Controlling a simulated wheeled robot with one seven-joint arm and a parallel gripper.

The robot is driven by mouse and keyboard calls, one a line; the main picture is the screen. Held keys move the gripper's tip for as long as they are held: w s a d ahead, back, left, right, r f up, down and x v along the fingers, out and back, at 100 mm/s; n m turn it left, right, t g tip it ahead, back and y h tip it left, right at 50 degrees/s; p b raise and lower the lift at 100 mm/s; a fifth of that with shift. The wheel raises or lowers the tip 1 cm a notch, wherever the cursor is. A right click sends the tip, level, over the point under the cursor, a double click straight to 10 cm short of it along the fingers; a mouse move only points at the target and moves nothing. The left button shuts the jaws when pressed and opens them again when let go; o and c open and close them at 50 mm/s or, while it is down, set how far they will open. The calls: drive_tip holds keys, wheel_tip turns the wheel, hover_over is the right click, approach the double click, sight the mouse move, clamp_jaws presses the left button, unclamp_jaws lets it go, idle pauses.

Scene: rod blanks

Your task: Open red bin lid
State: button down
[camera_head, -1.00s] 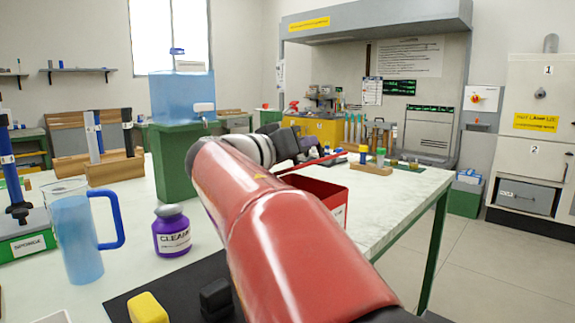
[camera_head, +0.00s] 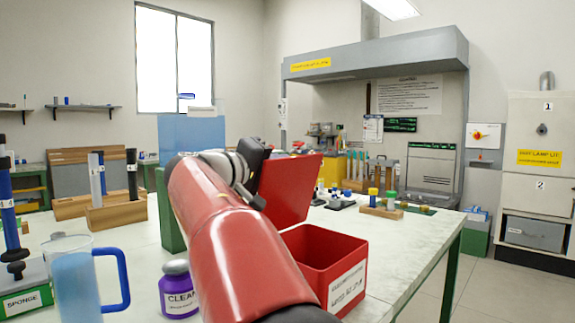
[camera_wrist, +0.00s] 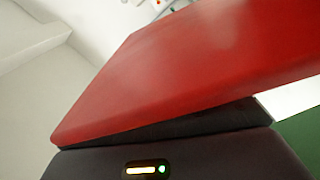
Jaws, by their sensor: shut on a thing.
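The red bin (camera_head: 330,262) stands on the white table just right of my arm, with a printed label on its front. Its red lid (camera_head: 290,190) is raised, tilted steeply up at the back left of the bin, and the bin's inside shows. My gripper (camera_head: 258,160) is at the lid's upper left edge, largely hidden behind my wrist in the head view. In the wrist view the lid (camera_wrist: 190,65) fills the middle, and its edge lies against the dark gripper body (camera_wrist: 190,140). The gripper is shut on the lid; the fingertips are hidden.
A blue jug (camera_head: 80,280), a purple jar (camera_head: 178,290) and a wooden rod rack (camera_head: 117,212) stand left of my arm. A small wooden block with coloured vials (camera_head: 382,208) stands right of the lid. The table's right front edge is clear.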

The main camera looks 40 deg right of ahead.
drive_tip(key=shift+w+a+f+n, duration=0.1)
drive_tip(key=shift+w+f+n, duration=0.1)
drive_tip(key=shift+w+n, duration=0.35)
drive_tip(key=shift+w+a+f+n, duration=0.1)
drive_tip(key=shift+w+f+n, duration=0.05)
drive_tip(key=shift+w+n, duration=0.4)
drive_tip(key=shift+w, duration=0.1)
drive_tip(key=c, duration=1.5)
unclamp_jaws()
drive_tip(key=shift+r, duration=0.1)
drive_tip(key=a+b, duration=0.1)
drive_tip(key=a, duration=0.6)
drive_tip(key=shift+s+a, duration=0.3)
drive_tip(key=shift+a, duration=0.05)
